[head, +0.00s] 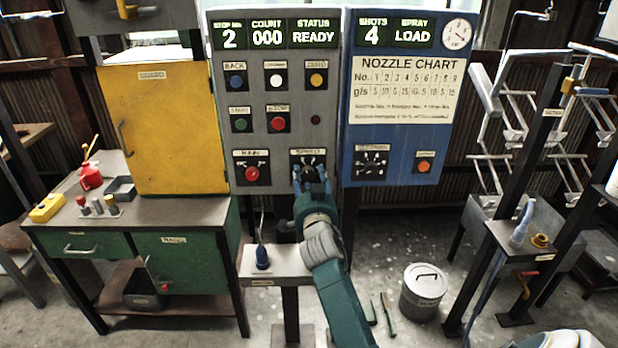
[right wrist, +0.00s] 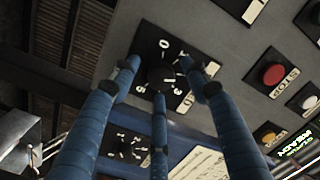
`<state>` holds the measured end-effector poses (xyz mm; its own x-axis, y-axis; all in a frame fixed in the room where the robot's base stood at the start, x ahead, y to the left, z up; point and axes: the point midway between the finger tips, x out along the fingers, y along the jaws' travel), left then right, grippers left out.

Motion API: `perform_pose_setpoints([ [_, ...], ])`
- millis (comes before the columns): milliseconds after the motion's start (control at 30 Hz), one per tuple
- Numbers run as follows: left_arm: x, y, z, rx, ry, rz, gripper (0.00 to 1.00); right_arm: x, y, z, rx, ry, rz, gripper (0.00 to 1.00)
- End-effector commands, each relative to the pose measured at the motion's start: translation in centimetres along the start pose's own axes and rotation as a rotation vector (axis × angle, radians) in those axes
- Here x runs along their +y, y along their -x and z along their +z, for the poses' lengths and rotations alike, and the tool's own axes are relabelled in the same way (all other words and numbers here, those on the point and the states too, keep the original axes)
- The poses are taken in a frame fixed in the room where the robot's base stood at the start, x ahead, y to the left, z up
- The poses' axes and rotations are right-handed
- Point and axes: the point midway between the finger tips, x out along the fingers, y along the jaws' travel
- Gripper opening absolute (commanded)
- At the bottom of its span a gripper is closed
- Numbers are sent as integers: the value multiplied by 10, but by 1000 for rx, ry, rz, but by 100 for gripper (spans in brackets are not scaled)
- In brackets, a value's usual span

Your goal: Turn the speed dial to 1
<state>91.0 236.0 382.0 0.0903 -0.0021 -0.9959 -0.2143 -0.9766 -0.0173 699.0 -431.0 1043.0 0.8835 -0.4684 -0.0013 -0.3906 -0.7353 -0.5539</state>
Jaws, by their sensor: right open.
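The speed dial (head: 310,160) sits on a black plate at the lower right of the grey control panel (head: 335,100). In the right wrist view the dial (right wrist: 162,74) shows as a dark round knob ringed by white numbers. Which number its pointer marks is not clear. My right gripper (head: 312,178) is right in front of the dial, partly hiding it. In the right wrist view its blue fingers (right wrist: 165,82) are spread around the knob, open. Whether they touch it cannot be told. My left gripper is in neither view.
The red main knob (head: 252,174) is left of the dial. The blue panel with its own dial (head: 371,163) stands right. Buttons, including the red stop (head: 278,124), sit above. A small stand (head: 283,262) with a blue-handled item is below.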

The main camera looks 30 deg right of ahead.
Motion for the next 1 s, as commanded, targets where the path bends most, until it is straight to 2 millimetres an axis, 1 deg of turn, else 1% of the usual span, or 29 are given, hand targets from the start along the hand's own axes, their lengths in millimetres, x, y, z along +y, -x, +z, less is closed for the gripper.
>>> perform_pose_setpoints([
  [167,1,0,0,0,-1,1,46,0,0,0,0,0,0,46],
  [267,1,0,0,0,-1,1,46,0,0,0,0,0,0,28],
  [300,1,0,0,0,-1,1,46,0,0,0,0,0,0,20],
  [400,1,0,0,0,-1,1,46,0,0,0,0,0,0,1],
  [1000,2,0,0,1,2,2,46,0,1,2,-4,13,1,1],
])
